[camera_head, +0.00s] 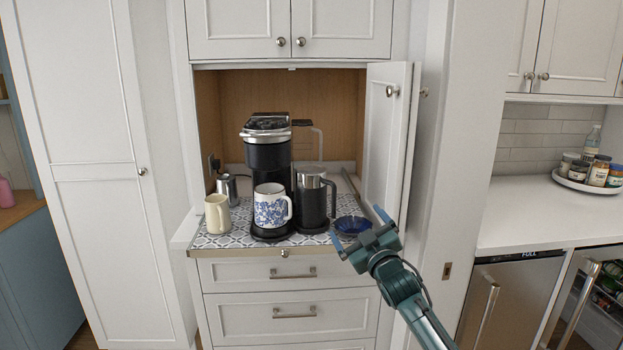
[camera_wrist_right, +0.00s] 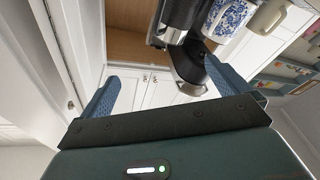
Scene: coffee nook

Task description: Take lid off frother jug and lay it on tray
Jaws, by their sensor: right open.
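The frother jug (camera_head: 312,205) is a dark cylinder with a steel upper band and a side handle. It stands upright at the right of the coffee machine, and its lid (camera_head: 311,171) is on top. The tray (camera_head: 217,241) is a blue-grey patterned surface under the items. My right gripper (camera_head: 358,230) is open and empty, in front of the tray's right end and to the right of and lower than the jug. In the right wrist view the jug (camera_wrist_right: 180,12) shows upside down, beyond the open fingers (camera_wrist_right: 162,78). My left gripper is not in view.
A coffee machine (camera_head: 267,150) holds a blue-flowered mug (camera_head: 270,208). A cream pitcher (camera_head: 216,213) and a small steel pitcher (camera_head: 228,188) stand left. A blue bowl (camera_head: 352,226) lies behind my gripper. An open cabinet door (camera_head: 386,140) bounds the nook's right side.

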